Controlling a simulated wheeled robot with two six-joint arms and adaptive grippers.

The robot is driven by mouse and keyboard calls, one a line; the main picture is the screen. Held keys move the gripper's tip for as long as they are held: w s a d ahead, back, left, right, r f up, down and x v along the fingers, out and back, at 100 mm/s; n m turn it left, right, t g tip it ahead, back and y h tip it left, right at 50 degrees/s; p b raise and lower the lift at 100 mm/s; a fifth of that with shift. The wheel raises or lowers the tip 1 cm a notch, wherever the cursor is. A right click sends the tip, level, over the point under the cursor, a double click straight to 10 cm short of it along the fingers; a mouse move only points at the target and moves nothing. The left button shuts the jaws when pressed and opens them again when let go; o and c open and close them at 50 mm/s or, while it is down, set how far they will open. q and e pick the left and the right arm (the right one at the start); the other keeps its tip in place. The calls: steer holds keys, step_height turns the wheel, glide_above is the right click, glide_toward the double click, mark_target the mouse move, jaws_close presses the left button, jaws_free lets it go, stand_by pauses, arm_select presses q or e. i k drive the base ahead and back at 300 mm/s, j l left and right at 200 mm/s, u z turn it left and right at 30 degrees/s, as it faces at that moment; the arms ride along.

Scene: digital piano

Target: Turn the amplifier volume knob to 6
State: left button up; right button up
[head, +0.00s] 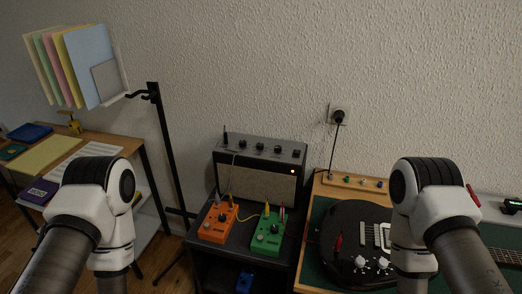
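The amplifier (256,185) is a dark box with a greyish grille, standing against the wall on a dark stand at centre. A row of several small black knobs (260,147) runs along its top panel. A small light glows at the right of its front. The labels and scale are too small to read, so I cannot tell which knob is volume or where it points. My two arms come in at the lower left and lower right. Neither gripper shows; both lie outside the picture, and no part of me touches the amplifier.
An orange pedal (215,222) and a green pedal (266,236) with cables sit before the amplifier. A black guitar (345,240) lies on the bench at right. A black stand (168,150) rises left of the amplifier. A wall plug (338,115) is above right.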

mark_target(278, 148)
steer(key=i+u, duration=0.2)
steer(key=u, duration=0.15)
steer(key=i+u, duration=0.15)
steer(key=u, duration=0.25)
